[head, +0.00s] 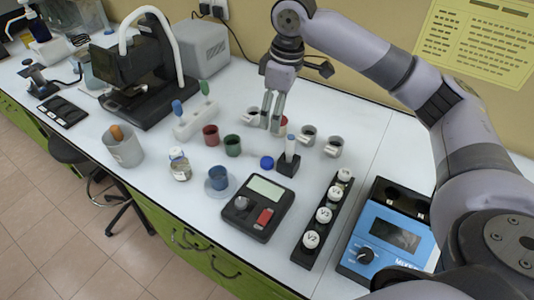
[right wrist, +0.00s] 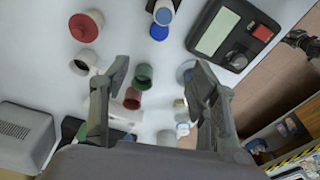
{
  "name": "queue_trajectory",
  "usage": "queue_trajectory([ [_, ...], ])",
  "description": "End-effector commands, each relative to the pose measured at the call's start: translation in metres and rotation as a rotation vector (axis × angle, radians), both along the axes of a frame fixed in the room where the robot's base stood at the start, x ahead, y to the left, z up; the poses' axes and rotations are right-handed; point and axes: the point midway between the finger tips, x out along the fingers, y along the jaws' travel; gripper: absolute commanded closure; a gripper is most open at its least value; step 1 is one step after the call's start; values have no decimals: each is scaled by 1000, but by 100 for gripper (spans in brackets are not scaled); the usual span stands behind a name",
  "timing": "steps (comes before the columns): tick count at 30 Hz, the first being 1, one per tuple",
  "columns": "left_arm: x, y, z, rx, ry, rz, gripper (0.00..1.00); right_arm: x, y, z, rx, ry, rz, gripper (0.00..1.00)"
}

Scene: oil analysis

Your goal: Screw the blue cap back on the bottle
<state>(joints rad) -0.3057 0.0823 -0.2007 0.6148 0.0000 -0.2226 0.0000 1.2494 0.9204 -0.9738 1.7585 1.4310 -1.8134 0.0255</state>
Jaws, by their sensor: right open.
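A small clear glass bottle (head: 181,168) with a pale neck stands upright to the left, near the front edge. What seems to be this bottle is small and partly unclear in the right wrist view (right wrist: 182,128). My right gripper (head: 271,126) is open and empty, pointing down above the back of the table, behind the cap and apart from it. My left gripper is not in view.
Near the gripper stand a grey mug (head: 252,116) and a red-topped container (right wrist: 86,26). Green (head: 232,146) and red (head: 211,135) cups stand between cap and bottle, with a blue cup (head: 218,178) in front. A black scale (head: 240,222) and a vial rack (head: 306,255) stand nearer the front.

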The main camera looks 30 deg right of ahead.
Motion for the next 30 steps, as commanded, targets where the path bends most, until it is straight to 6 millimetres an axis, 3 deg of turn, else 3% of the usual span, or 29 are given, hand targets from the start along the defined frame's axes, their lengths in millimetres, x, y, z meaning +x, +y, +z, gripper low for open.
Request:
queue_trajectory([
  [10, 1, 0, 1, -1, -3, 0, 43, 0, 0, -10, -1, 3, -1, 45],
  [17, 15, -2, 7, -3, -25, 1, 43, 4, 4, -56, -1, 6, -1, 45],
  [24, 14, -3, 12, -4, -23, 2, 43, 9, 8, -103, -1, 3, -1, 45],
  [30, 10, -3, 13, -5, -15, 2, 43, 11, 9, -120, 0, 0, 0, 45],
])
